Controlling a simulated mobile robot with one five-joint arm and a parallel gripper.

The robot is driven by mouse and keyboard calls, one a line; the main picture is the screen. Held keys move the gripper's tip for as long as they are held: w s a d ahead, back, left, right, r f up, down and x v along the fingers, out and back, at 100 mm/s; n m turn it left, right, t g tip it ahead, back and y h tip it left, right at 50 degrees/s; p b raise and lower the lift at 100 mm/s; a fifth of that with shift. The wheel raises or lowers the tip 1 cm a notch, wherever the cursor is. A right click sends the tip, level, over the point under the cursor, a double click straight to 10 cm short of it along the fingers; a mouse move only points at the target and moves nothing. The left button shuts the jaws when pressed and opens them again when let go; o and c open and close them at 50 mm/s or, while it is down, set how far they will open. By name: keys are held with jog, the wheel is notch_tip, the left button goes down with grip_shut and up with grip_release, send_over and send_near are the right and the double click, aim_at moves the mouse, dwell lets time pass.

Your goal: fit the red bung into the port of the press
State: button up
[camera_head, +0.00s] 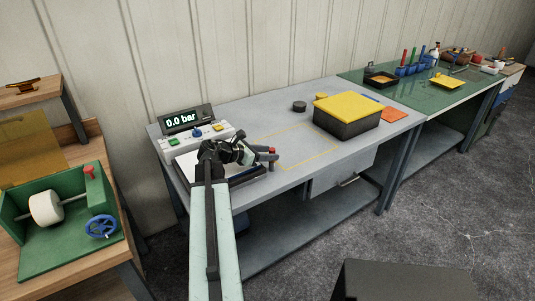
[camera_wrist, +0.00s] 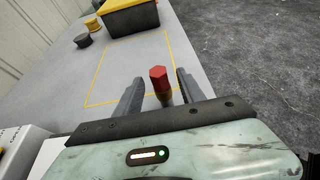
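A red bung (camera_wrist: 158,75) with a hexagonal head and a brass-coloured lower part stands between the two fingers of my gripper (camera_wrist: 160,88) in the wrist view. Narrow gaps show between the bung and both fingers, so the gripper looks open around it. The bung's lower end is hidden by my gripper body. In the head view my gripper (camera_head: 268,157) is over the front left of the grey bench, with the red bung (camera_head: 272,150) small at its fingertips. A control unit reading 0.0 bar (camera_head: 181,119), apparently the press's, stands behind my arm. I cannot make out a port.
A green machine (camera_head: 60,250) stands at left. The outlined area is clear.

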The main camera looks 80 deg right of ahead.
jog(key=p+v, duration=0.2)
jog(key=v, duration=0.4)
jog(key=shift+w+a+r+p, duration=0.2)
jog(key=shift+r+p, duration=0.05)
jog(key=shift+p, duration=0.15)
jog(key=shift+w+a+r, duration=0.1)
jog(key=shift+w+a, duration=0.25)
jog(key=shift+w, duration=0.05)
